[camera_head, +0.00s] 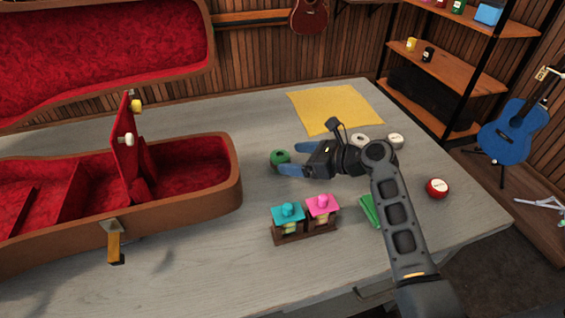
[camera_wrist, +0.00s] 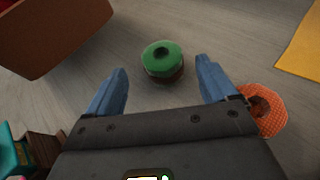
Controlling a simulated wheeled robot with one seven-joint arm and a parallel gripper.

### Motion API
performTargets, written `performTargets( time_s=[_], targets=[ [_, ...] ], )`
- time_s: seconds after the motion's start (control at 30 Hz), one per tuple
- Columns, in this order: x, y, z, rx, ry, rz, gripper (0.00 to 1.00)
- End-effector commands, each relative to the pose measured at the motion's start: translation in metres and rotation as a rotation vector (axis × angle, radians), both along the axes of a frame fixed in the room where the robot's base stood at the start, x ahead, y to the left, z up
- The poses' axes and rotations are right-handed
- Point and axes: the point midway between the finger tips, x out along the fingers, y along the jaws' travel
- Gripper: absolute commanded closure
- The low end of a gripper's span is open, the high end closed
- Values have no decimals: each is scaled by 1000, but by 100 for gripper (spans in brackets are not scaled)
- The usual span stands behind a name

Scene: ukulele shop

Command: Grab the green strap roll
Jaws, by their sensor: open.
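The green strap roll (camera_head: 280,158) sits on the grey table, to the right of the open case. In the wrist view the roll (camera_wrist: 162,60) is round, with a green top, a dark centre hole and a darker lower part. My gripper (camera_head: 291,158) is open, its two blue fingers low over the table and pointing at the roll. In the wrist view the gripper (camera_wrist: 163,84) has nothing between its fingers, and the roll lies just beyond the fingertips, roughly midway between them.
The red-lined instrument case (camera_head: 232,185) stands left of the roll. A wooden holder (camera_head: 306,234) with teal and pink-topped items stands in front. An orange patterned ring (camera_wrist: 265,110) lies right of my right finger. A yellow cloth (camera_head: 335,108) and white rolls (camera_head: 396,140) lie behind and right.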

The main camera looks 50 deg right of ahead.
Motion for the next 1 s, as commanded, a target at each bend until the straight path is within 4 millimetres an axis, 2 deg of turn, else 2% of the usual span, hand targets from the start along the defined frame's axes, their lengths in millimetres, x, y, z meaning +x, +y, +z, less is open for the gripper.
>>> performTargets(
  time_s=[0.6,0.87,1.0],
  targets=[
    [63,10,-28,-1,1,1,14],
    [66,10,-29,-2,0,0,14],
    [66,10,-29,-2,0,0,26]
  ],
)
